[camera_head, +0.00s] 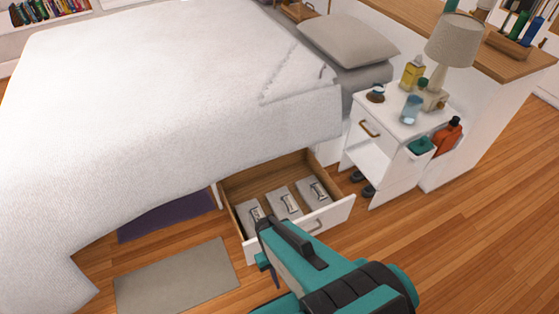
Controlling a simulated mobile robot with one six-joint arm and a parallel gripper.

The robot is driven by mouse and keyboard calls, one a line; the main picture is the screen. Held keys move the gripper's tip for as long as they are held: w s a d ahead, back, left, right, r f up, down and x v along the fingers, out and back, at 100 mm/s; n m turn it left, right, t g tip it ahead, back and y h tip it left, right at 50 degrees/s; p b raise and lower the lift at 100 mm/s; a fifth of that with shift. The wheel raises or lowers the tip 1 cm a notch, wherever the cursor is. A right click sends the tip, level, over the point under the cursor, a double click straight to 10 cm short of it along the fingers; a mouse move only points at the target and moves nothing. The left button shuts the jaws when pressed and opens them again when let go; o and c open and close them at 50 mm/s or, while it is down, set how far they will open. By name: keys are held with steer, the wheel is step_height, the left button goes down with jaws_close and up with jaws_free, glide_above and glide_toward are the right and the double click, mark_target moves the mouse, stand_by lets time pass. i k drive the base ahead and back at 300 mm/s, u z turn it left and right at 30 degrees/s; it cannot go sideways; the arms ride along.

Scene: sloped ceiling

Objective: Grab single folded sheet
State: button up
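Three grey folded sheets lie side by side in the open wooden drawer (232,214) under the bed. The left sheet (245,212) is partly hidden by my gripper, the middle sheet (282,200) and the right sheet (312,188) show more fully. Each has a lighter band or label on top. My gripper (264,240) is at the drawer's front left, overlapping its front panel in the view. I cannot tell how high it is or whether its fingers are apart.
A white bed (170,90) spreads above the drawer. A white nightstand (392,160) with a lamp (455,45) and bottles stands to the right. A grey mat (175,278) lies at lower left. Wooden floor (470,230) is clear at right.

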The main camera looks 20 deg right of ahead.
mark_target(316, 197)
steer(key=k, duration=0.5)
steer(key=z, duration=1)
steer(key=i, duration=0.35)
steer(key=u, duration=0.5)
